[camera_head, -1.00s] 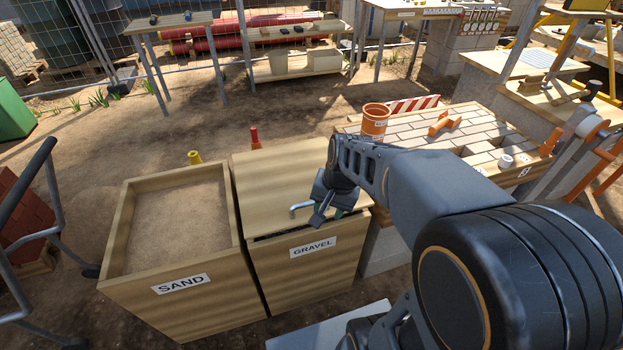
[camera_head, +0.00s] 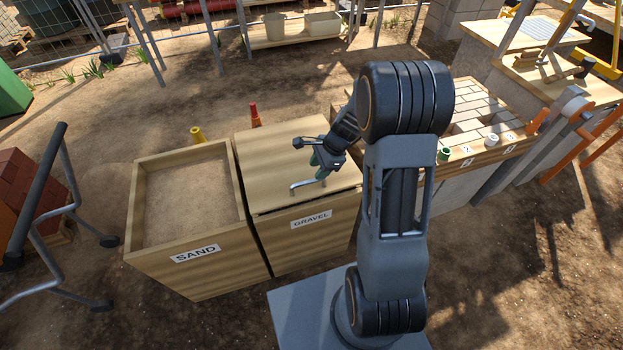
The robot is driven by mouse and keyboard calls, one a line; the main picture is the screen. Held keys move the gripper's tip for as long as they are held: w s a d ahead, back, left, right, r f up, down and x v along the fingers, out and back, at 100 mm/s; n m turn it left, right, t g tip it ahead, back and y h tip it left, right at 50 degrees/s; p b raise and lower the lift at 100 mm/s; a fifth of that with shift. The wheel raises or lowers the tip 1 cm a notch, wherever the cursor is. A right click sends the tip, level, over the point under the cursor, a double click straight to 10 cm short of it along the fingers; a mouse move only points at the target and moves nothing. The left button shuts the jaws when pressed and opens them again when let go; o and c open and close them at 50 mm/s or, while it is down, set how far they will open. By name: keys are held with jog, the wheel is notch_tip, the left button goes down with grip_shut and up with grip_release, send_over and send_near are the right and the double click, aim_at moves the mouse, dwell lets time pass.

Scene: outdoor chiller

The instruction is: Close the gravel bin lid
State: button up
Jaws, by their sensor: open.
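The gravel bin (camera_head: 305,237) is a wooden box with a GRAVEL label on its front. Its wooden lid (camera_head: 265,165) covers the top and looks flat on the box, with only a thin line along the front edge. A grey bar handle (camera_head: 307,184) sits near the lid's front edge. My gripper (camera_head: 309,160) is open and empty above the lid, just behind and above the handle, and looks apart from it. My arm hides the bin's right side and part of the lid's right edge.
An open sand bin (camera_head: 190,253) stands directly left. Yellow (camera_head: 197,135) and red (camera_head: 254,115) posts stand behind the bins. A brick-topped bench (camera_head: 475,107) is to the right. A metal-framed cart (camera_head: 72,200) with bricks is at far left.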

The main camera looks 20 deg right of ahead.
aim_at(310, 181)
jog(key=shift+b+x, duration=0.35)
jog(key=shift+x, duration=2.45)
grip_shut()
